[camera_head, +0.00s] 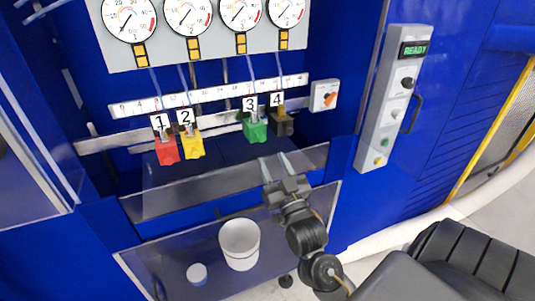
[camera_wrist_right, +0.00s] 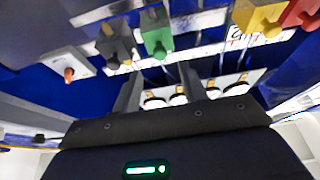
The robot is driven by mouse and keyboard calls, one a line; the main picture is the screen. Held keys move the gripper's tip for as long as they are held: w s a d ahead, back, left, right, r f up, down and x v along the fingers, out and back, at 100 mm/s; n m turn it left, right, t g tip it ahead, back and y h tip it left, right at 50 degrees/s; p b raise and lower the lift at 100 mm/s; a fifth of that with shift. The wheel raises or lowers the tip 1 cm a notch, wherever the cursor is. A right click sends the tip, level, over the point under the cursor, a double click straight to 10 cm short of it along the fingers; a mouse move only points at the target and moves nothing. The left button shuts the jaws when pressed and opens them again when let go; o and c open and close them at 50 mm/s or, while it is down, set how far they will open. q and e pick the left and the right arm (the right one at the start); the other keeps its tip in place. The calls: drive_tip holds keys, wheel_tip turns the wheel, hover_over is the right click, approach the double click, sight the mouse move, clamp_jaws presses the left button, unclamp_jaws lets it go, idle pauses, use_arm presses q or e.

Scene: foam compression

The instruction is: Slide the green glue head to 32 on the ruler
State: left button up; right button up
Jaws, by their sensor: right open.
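The green glue head (camera_head: 255,130), under label 3, hangs on the rail below the white ruler (camera_head: 210,95). The ruler's numbers are too small to read surely. The green head also shows in the right wrist view (camera_wrist_right: 157,38). My right gripper (camera_head: 274,162) is open and empty, below and slightly right of the green head, apart from it. In the right wrist view its two fingers (camera_wrist_right: 161,75) point up towards the green head, with a gap between them. My left gripper is out of view.
A black head (camera_head: 284,123) sits close right of the green one. Yellow (camera_head: 192,145) and red (camera_head: 166,150) heads hang further left. A clear ledge (camera_head: 225,182) lies below. A white bucket (camera_head: 240,245) stands lower down. A switch box (camera_head: 324,95) is at the right.

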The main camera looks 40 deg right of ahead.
drive_tip(key=v, duration=0.3)
drive_tip(key=shift+s+a+f+b, duration=0.1)
drive_tip(key=shift+s+f+b, duration=0.05)
drive_tip(key=shift+s+b, duration=0.2)
